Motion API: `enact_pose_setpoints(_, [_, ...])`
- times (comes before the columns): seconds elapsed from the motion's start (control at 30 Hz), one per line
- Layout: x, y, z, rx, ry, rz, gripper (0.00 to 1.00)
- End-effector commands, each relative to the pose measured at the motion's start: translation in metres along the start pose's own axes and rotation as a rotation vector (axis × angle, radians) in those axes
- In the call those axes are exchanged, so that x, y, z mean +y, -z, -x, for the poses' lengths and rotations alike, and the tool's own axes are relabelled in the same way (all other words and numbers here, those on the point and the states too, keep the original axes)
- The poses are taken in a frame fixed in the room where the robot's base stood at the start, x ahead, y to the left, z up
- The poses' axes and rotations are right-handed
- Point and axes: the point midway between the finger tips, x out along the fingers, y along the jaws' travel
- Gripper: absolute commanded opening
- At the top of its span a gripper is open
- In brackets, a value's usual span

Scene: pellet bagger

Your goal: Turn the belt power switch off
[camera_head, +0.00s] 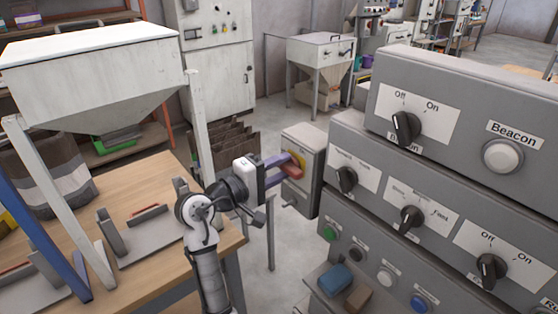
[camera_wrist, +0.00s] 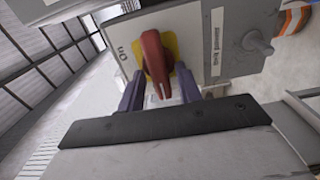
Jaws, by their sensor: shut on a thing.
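A red rotary switch handle (camera_wrist: 152,56) on a yellow plate (camera_wrist: 171,47) is mounted on a grey box (camera_head: 303,150). An "On" label shows left of the handle in the wrist view; a further label to its right is too blurred to read surely as belt power. In the head view the red handle (camera_head: 293,172) sticks out from the box's left face. My gripper (camera_head: 283,170) reaches it from the left. Its purple fingers (camera_wrist: 160,88) are either side of the handle, shut on it. The handle's tip lies between the fingers; any "Off" label is hidden.
A smaller grey knob (camera_wrist: 256,41) is on the same box. A large grey control panel (camera_head: 465,110) with several knobs and buttons stands close at right. A wooden table (camera_head: 150,190) and a white hopper (camera_head: 95,75) stand at left.

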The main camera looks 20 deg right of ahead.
Motion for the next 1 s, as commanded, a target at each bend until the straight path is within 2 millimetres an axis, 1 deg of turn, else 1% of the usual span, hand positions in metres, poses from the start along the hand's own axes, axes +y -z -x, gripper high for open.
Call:
enact_pose_setpoints(0.2, [-0.0001,0.0000,0.0001,0.000,-0.001,0.031,0.12])
enact_pose_setpoints(0.57, [-0.0006,0.0001,0.0001,0.000,-0.001,0.033,0.12])
enact_pose_setpoints(0.6, [-0.0006,0.0001,0.0000,0.000,-0.001,0.032,0.39])
enact_pose_setpoints(0.63, [-0.0006,0.0001,0.0000,0.000,-0.001,0.032,0.40])
enact_pose_setpoints(0.87, [-0.0005,0.0002,0.0002,0.000,-0.001,0.031,0.40])
enact_pose_setpoints(1.0, [-0.0016,0.0009,0.0080,0.002,-0.002,0.030,0.40])
